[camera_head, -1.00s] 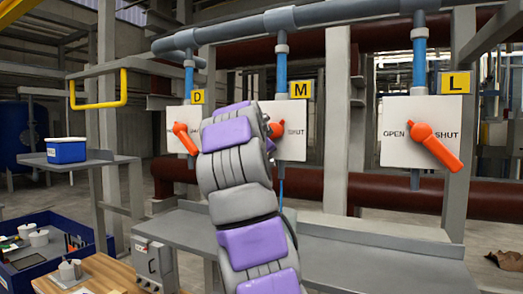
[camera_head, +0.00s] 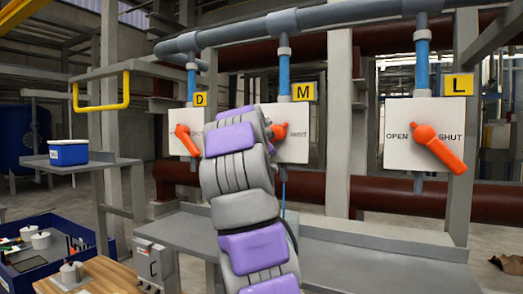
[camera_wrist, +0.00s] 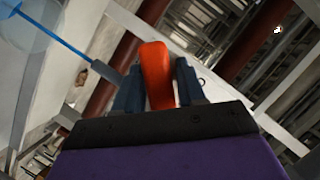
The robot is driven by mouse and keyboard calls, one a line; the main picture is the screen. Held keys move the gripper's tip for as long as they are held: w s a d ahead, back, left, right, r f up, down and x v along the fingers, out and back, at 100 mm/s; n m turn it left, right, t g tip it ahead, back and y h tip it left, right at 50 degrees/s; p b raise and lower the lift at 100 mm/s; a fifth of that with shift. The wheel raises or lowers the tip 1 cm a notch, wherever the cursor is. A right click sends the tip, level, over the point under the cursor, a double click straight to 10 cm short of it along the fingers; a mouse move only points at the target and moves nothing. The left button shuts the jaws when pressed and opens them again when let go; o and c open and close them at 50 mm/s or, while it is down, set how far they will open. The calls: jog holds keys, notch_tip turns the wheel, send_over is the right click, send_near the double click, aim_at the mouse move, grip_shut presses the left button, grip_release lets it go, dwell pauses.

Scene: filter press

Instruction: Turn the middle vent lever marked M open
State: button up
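The M vent's white panel (camera_head: 293,150) stands in the middle under a yellow M tag (camera_head: 303,91). Part of its orange lever (camera_head: 279,131) shows beside the word SHUT; my arm hides the rest of the lever and the panel's left side. In the wrist view, the orange lever (camera_wrist: 158,75) lies between the two dark fingers of my gripper (camera_wrist: 160,85). The fingers sit close against both its sides and look shut on it.
The D lever (camera_head: 187,140) is to the left and the L lever (camera_head: 438,148) to the right, both slanting down right. A grey bench (camera_head: 360,255) runs below the panels. A blue bin (camera_head: 68,152) stands on a shelf at left.

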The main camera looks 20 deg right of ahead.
jog(key=shift+o, duration=0.8)
jog(key=shift+w, duration=0.1)
jog(key=shift+o, duration=0.3)
jog(key=shift+s+r, duration=0.15)
jog(key=shift+s, duration=0.05)
jog(key=b+v, duration=0.1)
jog(key=v, duration=1.6)
jog(key=shift+a, duration=0.35)
